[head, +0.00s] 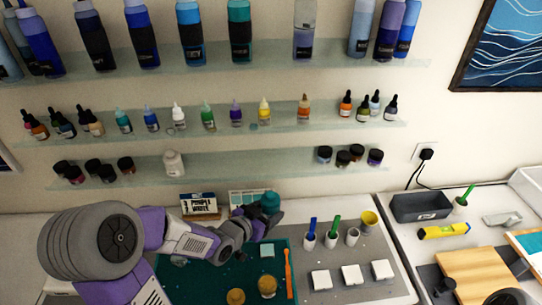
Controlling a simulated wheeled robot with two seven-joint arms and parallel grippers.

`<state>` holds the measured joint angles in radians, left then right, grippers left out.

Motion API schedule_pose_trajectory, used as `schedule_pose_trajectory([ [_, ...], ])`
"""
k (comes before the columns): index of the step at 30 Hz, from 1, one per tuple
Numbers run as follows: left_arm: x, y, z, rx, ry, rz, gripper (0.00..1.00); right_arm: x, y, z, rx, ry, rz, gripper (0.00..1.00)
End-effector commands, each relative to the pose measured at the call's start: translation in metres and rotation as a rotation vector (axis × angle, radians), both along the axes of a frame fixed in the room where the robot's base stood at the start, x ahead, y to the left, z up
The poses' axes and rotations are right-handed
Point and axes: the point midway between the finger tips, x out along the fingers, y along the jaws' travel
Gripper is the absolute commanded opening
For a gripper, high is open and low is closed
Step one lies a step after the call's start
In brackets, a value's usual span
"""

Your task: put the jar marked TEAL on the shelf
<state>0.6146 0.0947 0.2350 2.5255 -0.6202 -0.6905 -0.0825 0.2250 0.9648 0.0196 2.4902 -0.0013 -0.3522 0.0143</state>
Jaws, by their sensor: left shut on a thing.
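A teal jar (270,202) is in my left gripper (258,213), above the back edge of the dark teal mat. The gripper is shut on it and covers its lower left part; I cannot read a label on it. The lowest glass shelf (229,166) is on the wall behind and above it. Small dark-lidded jars stand at its left and right parts, with a white bottle (173,163) left of the middle. The shelf is bare between that bottle and the right jars. My right gripper is not in view.
The mat (212,288) holds amber cups (267,286) and an orange stick (289,272). A small sign (199,205) stands behind my left arm. White cups (331,239) and white blocks (352,274) are to the right. Upper shelves hold droppers and tall bottles.

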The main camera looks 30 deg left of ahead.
Motion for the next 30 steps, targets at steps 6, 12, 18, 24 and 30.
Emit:
schedule_pose_trajectory([
  [6, -0.032, 0.076, 0.063, 0.005, 0.001, 0.102, 0.2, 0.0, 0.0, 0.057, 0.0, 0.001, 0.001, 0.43],
  [12, -0.055, 0.107, 0.083, -0.001, 0.016, 0.148, 0.2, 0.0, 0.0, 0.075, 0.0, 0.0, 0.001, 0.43],
  [18, -0.036, 0.111, 0.083, -0.005, 0.02, 0.151, 0.2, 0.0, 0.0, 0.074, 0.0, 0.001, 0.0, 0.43],
  [24, 0.018, 0.108, 0.082, -0.005, 0.02, 0.15, 0.2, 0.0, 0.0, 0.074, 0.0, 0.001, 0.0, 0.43],
  [30, 0.071, 0.106, 0.083, -0.007, 0.02, 0.151, 0.2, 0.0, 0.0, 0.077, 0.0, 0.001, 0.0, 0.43],
])
